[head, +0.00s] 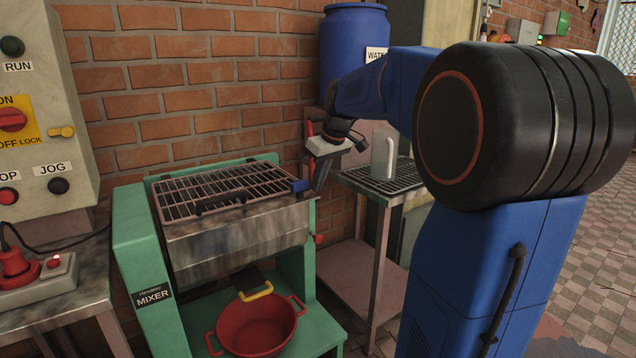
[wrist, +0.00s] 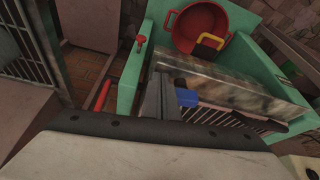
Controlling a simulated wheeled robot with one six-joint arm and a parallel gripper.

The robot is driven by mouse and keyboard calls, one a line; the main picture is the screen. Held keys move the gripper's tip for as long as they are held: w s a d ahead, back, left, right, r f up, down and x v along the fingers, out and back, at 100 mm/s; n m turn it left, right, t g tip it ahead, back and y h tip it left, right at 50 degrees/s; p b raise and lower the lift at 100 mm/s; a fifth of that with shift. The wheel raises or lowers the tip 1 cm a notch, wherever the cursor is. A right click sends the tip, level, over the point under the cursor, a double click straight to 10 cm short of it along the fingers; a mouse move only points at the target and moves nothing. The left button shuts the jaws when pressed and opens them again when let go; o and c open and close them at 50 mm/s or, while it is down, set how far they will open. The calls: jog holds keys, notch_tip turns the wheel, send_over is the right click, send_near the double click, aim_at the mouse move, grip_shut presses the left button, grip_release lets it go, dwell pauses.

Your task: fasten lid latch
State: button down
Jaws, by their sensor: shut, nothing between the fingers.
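The mixer's grated lid (head: 225,186) lies down over the steel trough (head: 235,245), with a black handle on top. A small blue piece (head: 299,186), which looks like the lid latch, sits at the lid's right end. It also shows in the wrist view (wrist: 187,97). My gripper (head: 321,178) is shut and empty, pointing down just right of the blue piece. In the wrist view my gripper (wrist: 163,88) is close beside the blue piece; I cannot tell whether they touch. The fingers and wrist housing hide part of the lid there.
A red pot (head: 258,326) stands below the trough, with a yellow-handled scoop (head: 256,295) over it. A side table (head: 385,185) with a clear jug (head: 383,155) stands right of the mixer. A red knob (head: 319,239) sticks out from the mixer's right side. A brick wall stands behind.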

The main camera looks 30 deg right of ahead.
jog(key=n, duration=0.1)
jog(key=w+n+y, duration=0.1)
jog(key=w+n, duration=0.1)
jog(key=n, duration=0.1)
jog(key=shift+d+g, duration=0.3)
jog(key=shift+g, duration=0.1)
jog(key=n, duration=0.1)
jog(key=w+n+y, duration=0.1)
jog(key=n, duration=0.1)
jog(key=shift+w+n+g, duration=0.25)
jog(key=shift+n+g, duration=0.05)
jog(key=shift+g, duration=0.1)
jog(key=shift+w+a, duration=0.2)
jog(key=shift+w, duration=0.4)
